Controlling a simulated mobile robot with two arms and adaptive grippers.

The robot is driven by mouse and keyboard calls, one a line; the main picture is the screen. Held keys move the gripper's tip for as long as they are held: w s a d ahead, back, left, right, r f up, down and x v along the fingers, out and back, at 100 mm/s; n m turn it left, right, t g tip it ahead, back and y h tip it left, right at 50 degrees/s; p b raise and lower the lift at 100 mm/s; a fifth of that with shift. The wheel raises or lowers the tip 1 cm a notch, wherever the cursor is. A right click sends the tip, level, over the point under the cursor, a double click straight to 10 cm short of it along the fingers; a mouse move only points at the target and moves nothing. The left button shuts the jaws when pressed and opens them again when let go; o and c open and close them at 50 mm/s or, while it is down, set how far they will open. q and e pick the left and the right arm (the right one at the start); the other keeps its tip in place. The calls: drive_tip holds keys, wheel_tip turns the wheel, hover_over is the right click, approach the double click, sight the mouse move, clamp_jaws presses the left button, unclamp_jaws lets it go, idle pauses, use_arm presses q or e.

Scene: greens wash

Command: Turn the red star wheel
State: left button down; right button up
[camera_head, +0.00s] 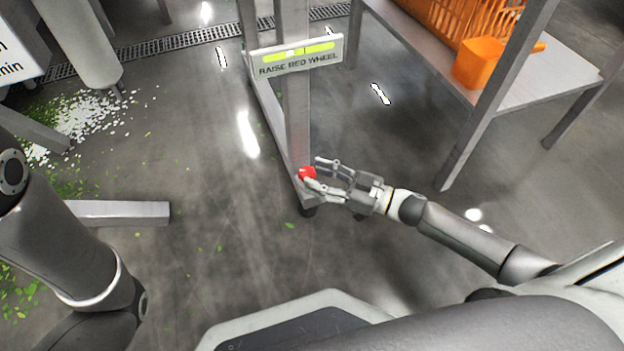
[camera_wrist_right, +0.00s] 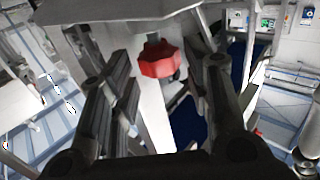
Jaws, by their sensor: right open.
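The red star wheel (camera_head: 306,174) sits low on a grey metal post, under a sign reading "RAISE RED WHEEL" (camera_head: 298,57). My right gripper (camera_head: 315,176) is open, with its fingertips at the wheel in the head view. In the right wrist view the red wheel (camera_wrist_right: 161,59) shows between and beyond the two open fingers (camera_wrist_right: 165,85). I cannot tell whether a finger touches it. My left arm (camera_head: 65,240) shows at the left edge, but its gripper is out of view.
A metal table (camera_head: 545,88) with an orange crate (camera_head: 455,22) and an orange scoop (camera_head: 485,62) stands at the upper right. White and green scraps (camera_head: 90,118) litter the floor at left. A grey beam (camera_head: 120,213) lies low at left. The middle floor is mostly clear.

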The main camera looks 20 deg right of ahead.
sight(307, 174)
drive_tip(key=shift+b+x, duration=0.35)
drive_tip(key=shift+x, duration=0.75)
drive_tip(key=c, duration=0.8)
drive_tip(key=shift+o, duration=0.2)
drive_tip(key=m+t+h+p, duration=0.1)
drive_tip(key=p, duration=0.1)
drive_tip(key=m+t+h+p, duration=0.1)
drive_tip(key=p, duration=0.1)
drive_tip(key=shift+s+a+r, duration=0.1)
drive_tip(key=shift+a+r, duration=0.05)
drive_tip(key=shift+r, duration=0.25)
drive_tip(key=shift+f+m+t+h+p, duration=0.1)
drive_tip(key=shift+m+t+h+p, duration=0.75)
drive_tip(key=shift+h+p, duration=0.35)
drive_tip(key=shift+f+m+t+h+p, duration=0.15)
drive_tip(key=shift+m+t+h+p, duration=0.35)
drive_tip(key=shift+h, duration=0.3)
drive_tip(key=o, duration=0.8)
drive_tip(key=shift+a, duration=0.1)
drive_tip(key=shift+c, duration=0.2)
drive_tip(key=shift+f, duration=0.1)
